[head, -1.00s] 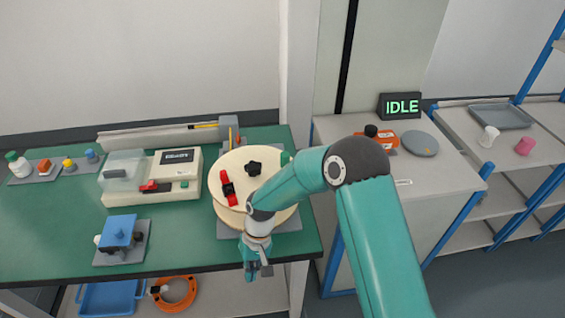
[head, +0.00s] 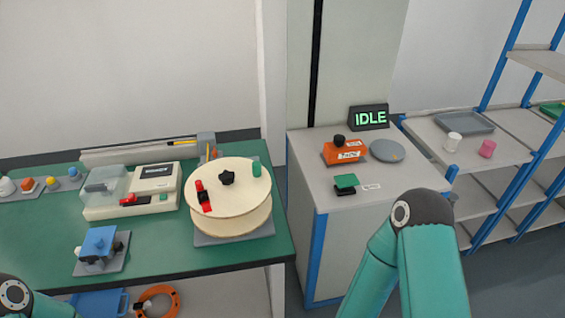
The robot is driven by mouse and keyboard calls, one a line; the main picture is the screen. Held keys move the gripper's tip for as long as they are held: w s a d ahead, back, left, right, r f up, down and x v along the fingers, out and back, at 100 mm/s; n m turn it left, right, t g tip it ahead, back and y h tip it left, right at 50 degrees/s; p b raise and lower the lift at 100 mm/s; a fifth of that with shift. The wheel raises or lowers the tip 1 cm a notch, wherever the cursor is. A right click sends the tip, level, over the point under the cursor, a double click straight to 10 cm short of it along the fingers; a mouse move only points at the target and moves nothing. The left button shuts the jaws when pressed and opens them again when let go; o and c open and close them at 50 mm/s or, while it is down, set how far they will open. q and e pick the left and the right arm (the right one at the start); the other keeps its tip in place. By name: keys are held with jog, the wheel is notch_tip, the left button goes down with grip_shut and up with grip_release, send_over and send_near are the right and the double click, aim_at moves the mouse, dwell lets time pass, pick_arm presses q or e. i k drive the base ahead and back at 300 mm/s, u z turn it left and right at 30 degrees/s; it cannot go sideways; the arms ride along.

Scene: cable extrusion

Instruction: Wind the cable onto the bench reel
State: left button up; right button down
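The bench reel (head: 232,199) is a cream two-flanged drum lying flat on a grey plate on the green bench. No cable shows on the visible top or side. An orange coil (head: 175,297), perhaps the cable, lies on the shelf below the bench, partly cut off by the frame. My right arm rises at lower right, beside the grey cabinet; its gripper does not show. Only a piece of my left arm shows at bottom left, without its gripper.
A measuring machine (head: 155,178) and a blue clamp fixture (head: 98,243) stand left of the reel. The cabinet (head: 310,185) bears an orange device (head: 346,152), a green-topped stamp (head: 345,184), a grey disc (head: 387,151) and an IDLE display (head: 369,117). Shelving stands at right.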

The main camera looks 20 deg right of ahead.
aim_at(238, 210)
jog(key=z, duration=0.1)
jog(key=k, duration=1.5)
jog(key=u, duration=0.45)
jog(key=i, duration=1)
